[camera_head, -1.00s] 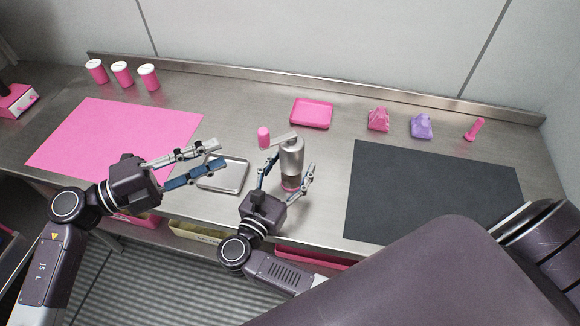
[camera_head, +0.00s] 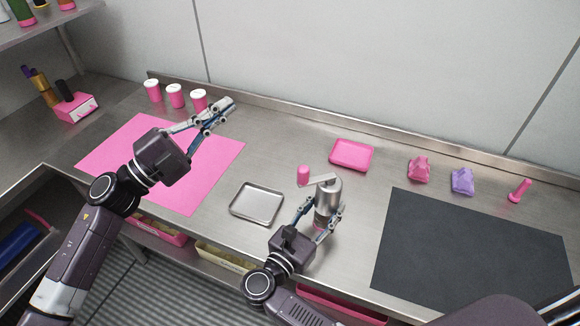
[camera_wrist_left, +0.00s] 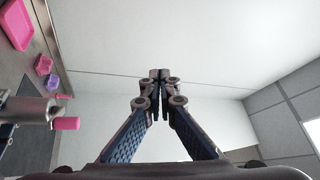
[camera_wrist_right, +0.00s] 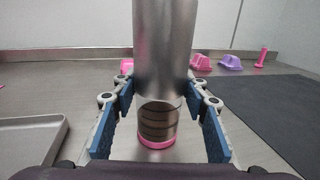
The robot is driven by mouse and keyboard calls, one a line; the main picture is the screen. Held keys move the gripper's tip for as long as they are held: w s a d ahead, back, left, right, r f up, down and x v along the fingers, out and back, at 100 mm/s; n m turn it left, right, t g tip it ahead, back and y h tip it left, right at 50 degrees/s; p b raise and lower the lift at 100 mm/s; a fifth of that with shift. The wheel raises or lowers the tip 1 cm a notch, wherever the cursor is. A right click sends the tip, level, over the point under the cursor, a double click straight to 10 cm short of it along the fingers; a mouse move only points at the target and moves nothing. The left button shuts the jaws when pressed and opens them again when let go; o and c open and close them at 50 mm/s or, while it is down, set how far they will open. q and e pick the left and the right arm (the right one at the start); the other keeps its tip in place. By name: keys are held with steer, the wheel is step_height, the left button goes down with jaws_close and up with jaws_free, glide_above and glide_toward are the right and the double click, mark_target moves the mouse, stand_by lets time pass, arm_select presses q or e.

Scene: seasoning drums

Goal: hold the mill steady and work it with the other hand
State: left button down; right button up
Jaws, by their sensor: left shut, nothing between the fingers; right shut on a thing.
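The mill (camera_head: 327,197) is a silver cylinder with a crank on top that ends in a pink knob (camera_head: 303,175). It stands upright on the steel counter. My right gripper (camera_head: 318,222) is shut around its body from the front. The right wrist view shows the mill (camera_wrist_right: 165,50) between the fingers, with a dark lower band and a pink base ring. My left gripper (camera_head: 222,108) is shut and empty, raised above the pink mat's far right corner, left of the mill. In the left wrist view the left fingertips (camera_wrist_left: 159,78) meet, and the knob (camera_wrist_left: 66,123) lies off to the left.
A steel tray (camera_head: 257,203) lies left of the mill. A pink tray (camera_head: 352,155) is behind it. Pink mat (camera_head: 190,190) on the left, dark mat (camera_head: 470,245) on the right. Three pink canisters (camera_head: 175,96) stand at the back left.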

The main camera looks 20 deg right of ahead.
arm_select(q)
steer(key=w+a+r+n+t+y, duration=0.4)
steer(key=w+n+t+y, duration=0.1)
steer(key=w+n, duration=0.35)
steer(key=w+a+r+n+t+y, duration=0.35)
steer(key=w+n+t+y, duration=0.2)
steer(key=w+n, duration=0.3)
step_height(320, 180, down, 4)
steer(key=w+n+g+y, duration=0.2)
steer(key=n, duration=0.2)
steer(key=s+d+f+g, duration=0.6)
steer(key=s+d+g, duration=0.1)
steer(key=s+g, duration=0.1)
steer(key=s+d+m+g, duration=0.1)
steer(key=s+g, duration=0.7)
steer(key=s, duration=0.8)
steer(key=shift+d+r+m+g, duration=0.3)
steer(key=shift+d+m+g, duration=0.05)
steer(key=shift+m, duration=0.55)
steer(key=shift+y, duration=0.25)
